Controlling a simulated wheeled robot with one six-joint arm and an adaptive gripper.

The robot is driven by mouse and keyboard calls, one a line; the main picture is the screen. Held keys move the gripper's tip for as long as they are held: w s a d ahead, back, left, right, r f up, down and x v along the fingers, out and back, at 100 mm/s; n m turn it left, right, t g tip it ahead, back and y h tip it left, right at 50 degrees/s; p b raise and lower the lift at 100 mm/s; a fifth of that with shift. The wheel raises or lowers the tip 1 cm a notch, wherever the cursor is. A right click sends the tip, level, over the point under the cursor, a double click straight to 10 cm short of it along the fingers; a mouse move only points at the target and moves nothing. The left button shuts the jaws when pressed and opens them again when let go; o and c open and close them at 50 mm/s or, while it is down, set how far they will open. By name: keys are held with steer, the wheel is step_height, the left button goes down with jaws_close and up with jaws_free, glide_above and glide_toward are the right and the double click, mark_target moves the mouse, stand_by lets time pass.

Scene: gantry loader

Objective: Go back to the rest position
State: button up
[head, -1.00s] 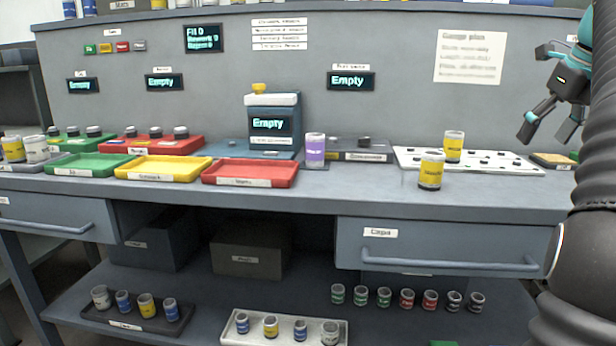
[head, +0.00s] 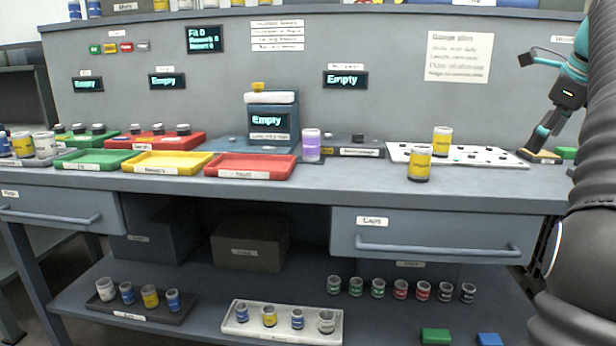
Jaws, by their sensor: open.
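My gripper (head: 534,104) is at the right side of the head view, raised in front of the back panel above the right end of the bench. Its fingers are spread apart and I see nothing between them. The lower finger reaches down close to a small yellow-topped block (head: 540,156) at the bench's right end; I cannot tell whether it touches. My dark arm runs down the right edge and hides part of the bench there.
A yellow-labelled can (head: 419,164) stands near the bench front; another (head: 441,141) stands on the white perforated board (head: 480,155). A purple can (head: 311,146) stands mid-bench. Green (head: 92,160), yellow (head: 166,164) and red (head: 250,167) trays lie left. The front strip between is clear.

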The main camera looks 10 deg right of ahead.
step_height(320, 180, down, 8)
steer(key=w+d+n, duration=0.1)
steer(key=d+n, duration=0.1)
steer(key=n, duration=0.5)
steer(key=s+a+f+n, duration=0.2)
steer(key=a+f+n, duration=0.6)
steer(key=n, duration=0.1)
steer(key=s+a+f+n, duration=0.4)
steer(key=s+a+f, duration=0.1)
steer(key=a, duration=0.4)
steer(key=s+a+f+n, duration=0.5)
steer(key=s+a, duration=0.2)
steer(key=a, duration=0.2)
steer(key=s+a+f+n, duration=0.5)
steer(key=s+a, duration=0.1)
steer(key=a, duration=0.3)
steer(key=shift+s+a+y, duration=0.25)
steer(key=shift+a+y, duration=0.05)
steer(key=shift+a, duration=0.1)
